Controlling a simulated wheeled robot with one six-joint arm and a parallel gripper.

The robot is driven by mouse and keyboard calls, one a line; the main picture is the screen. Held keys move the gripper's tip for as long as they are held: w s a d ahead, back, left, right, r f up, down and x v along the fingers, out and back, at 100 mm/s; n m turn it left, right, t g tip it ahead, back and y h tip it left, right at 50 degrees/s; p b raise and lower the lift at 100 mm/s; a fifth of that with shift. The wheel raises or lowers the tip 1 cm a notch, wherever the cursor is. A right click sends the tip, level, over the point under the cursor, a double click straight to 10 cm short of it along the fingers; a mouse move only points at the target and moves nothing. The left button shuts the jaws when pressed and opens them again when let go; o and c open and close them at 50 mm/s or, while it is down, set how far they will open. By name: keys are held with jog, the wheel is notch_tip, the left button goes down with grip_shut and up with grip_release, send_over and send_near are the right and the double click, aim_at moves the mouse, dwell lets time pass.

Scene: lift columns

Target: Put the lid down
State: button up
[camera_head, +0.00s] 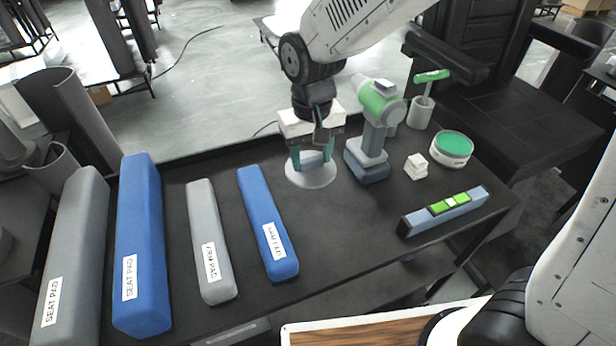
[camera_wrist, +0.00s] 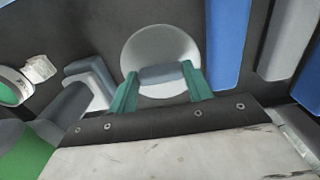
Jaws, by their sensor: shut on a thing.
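The lid (camera_head: 311,179) is a pale round disc with a grey bar handle on top. It is over the dark table, left of the green and grey drill; I cannot tell whether it touches the tabletop. My gripper (camera_head: 312,157) points down, with its teal fingers shut on the handle. In the wrist view, the lid (camera_wrist: 158,43) shows beyond the fingers, and my gripper (camera_wrist: 160,76) has one finger at each end of the grey handle. The lid's underside is hidden.
The drill (camera_head: 372,122) stands close right of the lid. A blue pad (camera_head: 262,215) and a grey pad (camera_head: 203,215) lie left. A tub with a green top (camera_head: 451,148), a small white stack (camera_head: 416,166) and a level (camera_head: 420,219) are right. Table is clear in front of the lid.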

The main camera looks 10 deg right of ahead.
jog(key=f, duration=0.6)
jog(key=shift+w, duration=0.35)
jog(key=shift+f, duration=2)
jog(key=o, duration=1)
jog(key=shift+f, duration=0.15)
jog(key=shift+c, duration=0.2)
